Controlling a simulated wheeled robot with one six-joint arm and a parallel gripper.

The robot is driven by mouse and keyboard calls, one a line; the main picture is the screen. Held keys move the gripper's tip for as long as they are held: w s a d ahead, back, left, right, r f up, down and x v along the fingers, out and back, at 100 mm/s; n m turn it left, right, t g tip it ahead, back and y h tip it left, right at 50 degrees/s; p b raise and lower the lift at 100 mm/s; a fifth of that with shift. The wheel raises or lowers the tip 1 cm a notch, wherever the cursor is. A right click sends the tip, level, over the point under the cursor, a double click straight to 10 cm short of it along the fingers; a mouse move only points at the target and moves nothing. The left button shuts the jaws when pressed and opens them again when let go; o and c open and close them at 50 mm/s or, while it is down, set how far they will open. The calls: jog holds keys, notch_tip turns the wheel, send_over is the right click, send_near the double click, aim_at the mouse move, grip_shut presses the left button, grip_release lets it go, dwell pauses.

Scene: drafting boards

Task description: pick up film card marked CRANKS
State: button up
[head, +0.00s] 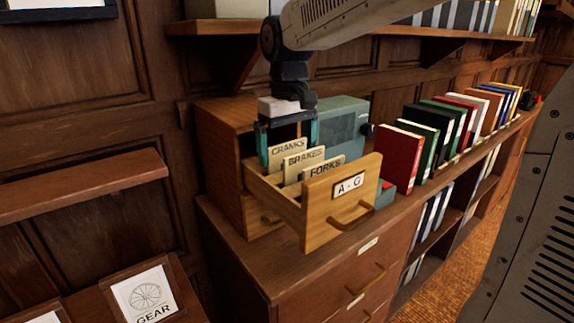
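The film card marked CRANKS (287,151) stands upright at the back of the pulled-out drawer marked A - G (343,203). The card marked BRAKES (304,160) and the card marked FORKS (325,172) stand in front of it. My gripper (288,146) points down over the back of the drawer. Its two fingers are wide apart, one near each side edge of the CRANKS card. I cannot tell whether they touch the card. The lower part of the card is hidden in the drawer and behind the other cards.
The drawer's wooden box stands on a wooden cabinet (245,262). A grey-green device (342,124) is behind and right of the drawer. A row of books begins with a red book (399,158) at right. A shelf (215,28) runs above. A framed GEAR picture (146,295) is at lower left.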

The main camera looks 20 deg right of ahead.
jog(key=c, duration=0.7)
jog(key=shift+r, duration=0.1)
